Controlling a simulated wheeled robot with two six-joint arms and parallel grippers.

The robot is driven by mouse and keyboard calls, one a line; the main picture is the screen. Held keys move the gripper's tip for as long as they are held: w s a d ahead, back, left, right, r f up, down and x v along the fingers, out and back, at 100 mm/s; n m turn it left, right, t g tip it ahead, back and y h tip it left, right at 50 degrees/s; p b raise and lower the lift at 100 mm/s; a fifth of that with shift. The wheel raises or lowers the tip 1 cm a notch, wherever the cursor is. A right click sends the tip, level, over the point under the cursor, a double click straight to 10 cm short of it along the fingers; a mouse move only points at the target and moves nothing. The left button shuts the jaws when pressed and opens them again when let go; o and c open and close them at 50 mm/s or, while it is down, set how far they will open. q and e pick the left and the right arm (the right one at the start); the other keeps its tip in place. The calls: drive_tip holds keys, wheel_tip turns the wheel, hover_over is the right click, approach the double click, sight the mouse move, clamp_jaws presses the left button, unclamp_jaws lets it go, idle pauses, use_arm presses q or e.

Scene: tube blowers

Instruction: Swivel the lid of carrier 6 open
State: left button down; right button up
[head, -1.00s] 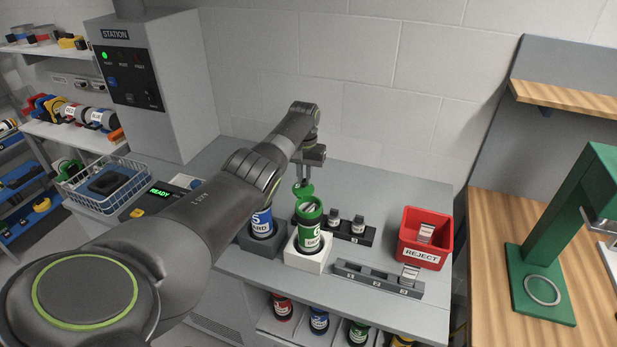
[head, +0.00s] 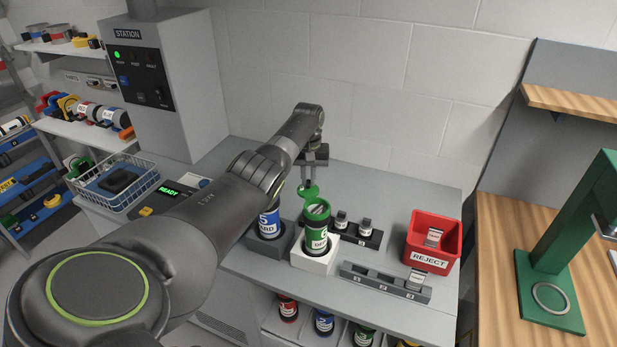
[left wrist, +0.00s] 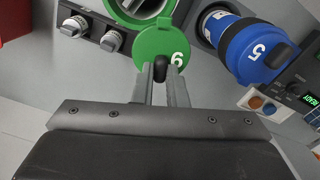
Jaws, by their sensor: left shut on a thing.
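The green carrier 6 (head: 317,238) stands upright in a white block holder (head: 314,262). Its green lid (head: 309,192) is swung aside toward the back, so the carrier's mouth is uncovered and something grey shows inside. In the left wrist view the lid (left wrist: 163,47) bears a "6" and lies beside the open carrier mouth (left wrist: 139,8). My left gripper (head: 307,184) is over the lid. In the left wrist view its fingers (left wrist: 161,72) are closed around the lid's small dark knob (left wrist: 160,67). My right gripper is in neither view.
The blue carrier 5 (head: 269,222) stands in a grey holder just left. A dark rack (head: 355,236) with two small pieces is behind right; a grey numbered rack (head: 370,281) is in front. A red reject bin (head: 433,242) stands further right. My left arm crosses the counter's left side.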

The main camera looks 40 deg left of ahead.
sight(309, 181)
use_arm(q)
drive_tip(key=c, duration=1.4)
unclamp_jaws()
drive_tip(key=shift+c, duration=0.2)
wheel_tip(309, 181, up, 17)
drive_tip(key=b, duration=0.3)
drive_tip(key=shift+r+b, duration=0.2)
drive_tip(key=shift+b, duration=0.2)
